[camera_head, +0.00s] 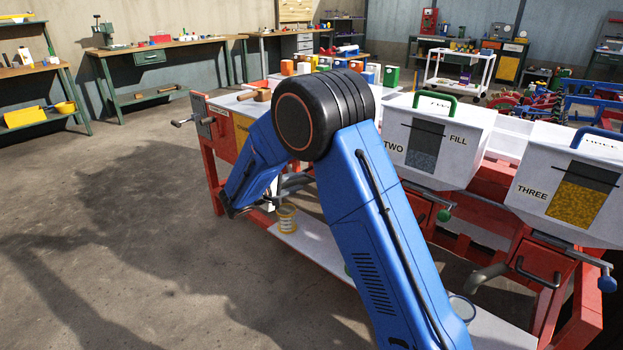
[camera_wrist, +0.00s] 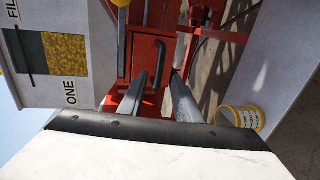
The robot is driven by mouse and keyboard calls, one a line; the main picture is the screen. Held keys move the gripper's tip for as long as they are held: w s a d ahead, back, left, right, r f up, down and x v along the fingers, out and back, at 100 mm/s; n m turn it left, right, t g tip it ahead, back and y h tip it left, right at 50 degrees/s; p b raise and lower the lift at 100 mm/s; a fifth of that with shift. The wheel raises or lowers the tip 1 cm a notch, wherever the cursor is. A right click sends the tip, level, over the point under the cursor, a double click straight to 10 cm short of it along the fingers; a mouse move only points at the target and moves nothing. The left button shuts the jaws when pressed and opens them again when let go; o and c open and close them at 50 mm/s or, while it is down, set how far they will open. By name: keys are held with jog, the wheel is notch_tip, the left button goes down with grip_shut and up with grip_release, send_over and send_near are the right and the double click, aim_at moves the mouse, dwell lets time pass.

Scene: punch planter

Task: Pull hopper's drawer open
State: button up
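Hopper ONE (camera_wrist: 62,50) is a pale box with a yellow-filled window, lying sideways at the left of the wrist view. Beside it is a red drawer front (camera_wrist: 143,58) with a black bar handle (camera_wrist: 160,58). The drawer looks shut. My gripper (camera_wrist: 157,76) is open, its two dark fingers pointing at the drawer. The handle shows between and just beyond the fingertips; I cannot tell whether they touch it. In the head view my blue arm hides most of hopper ONE (camera_head: 242,128), its drawer and my gripper.
Hoppers TWO (camera_head: 425,145) and THREE (camera_head: 570,190) stand to the right on the red frame. A yellow-rimmed cup (camera_head: 287,218) stands on the low white shelf (camera_head: 318,240); it also shows in the wrist view (camera_wrist: 240,117). The floor at left is clear.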

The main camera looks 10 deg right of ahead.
jog(key=x, duration=0.8)
jog(key=shift+w+d, duration=0.15)
jog(key=shift+d, duration=0.05)
grip_shut()
